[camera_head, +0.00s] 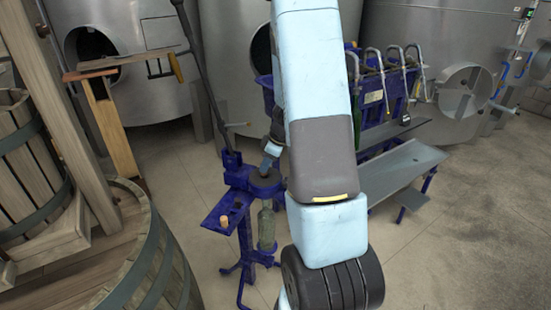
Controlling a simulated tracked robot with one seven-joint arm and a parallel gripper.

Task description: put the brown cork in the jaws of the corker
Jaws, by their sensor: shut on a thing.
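The corker (240,178) is a blue floor stand with a long dark lever, left of my arm. Its round head (266,183) holds the jaws, whose inside I cannot see. A green bottle (266,228) stands upright below the head. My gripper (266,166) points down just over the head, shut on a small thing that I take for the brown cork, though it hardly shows. I cannot tell whether it touches the jaws. A light tan cork (225,221) stands on the corker's blue side tray (213,217).
A wooden barrel (150,265) stands at the lower left, with a wooden press (60,130) behind it. A blue bottle filler (385,105) with metal spouts and shelf stands right of my arm. Steel tanks line the back. Floor at the right is clear.

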